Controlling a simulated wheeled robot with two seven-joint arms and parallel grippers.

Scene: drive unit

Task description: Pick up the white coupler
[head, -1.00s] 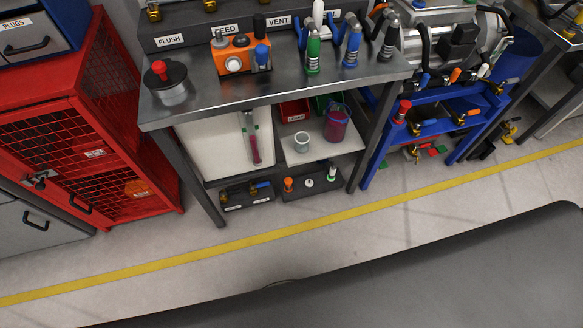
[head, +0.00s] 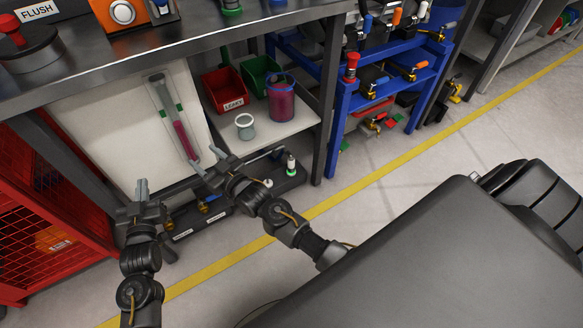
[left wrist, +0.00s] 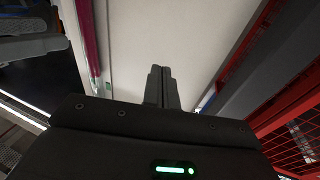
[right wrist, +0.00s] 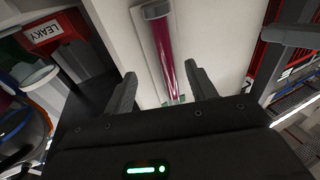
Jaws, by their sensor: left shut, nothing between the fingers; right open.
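A small white piece (head: 268,183), likely the white coupler, sits low in the black floor rack (head: 296,181), partly hidden beside my right gripper. A white-topped piece with a green band (head: 291,166) stands upright at the rack's right end. My right gripper (head: 208,160) is open and empty, left of the white piece and apart from it; its spread fingers show in the right wrist view (right wrist: 160,80). My left gripper (head: 142,189) is shut and empty, further left before the white panel; its closed fingers show in the left wrist view (left wrist: 161,75).
A steel bench (head: 200,50) overhangs the shelf (head: 262,132), which holds a red LEAKY bin (head: 224,90), a green bin (head: 258,72), a white cup (head: 245,125) and a magenta bucket (head: 282,103). A blue stand (head: 345,100) is right. A red cage (head: 45,245) is left.

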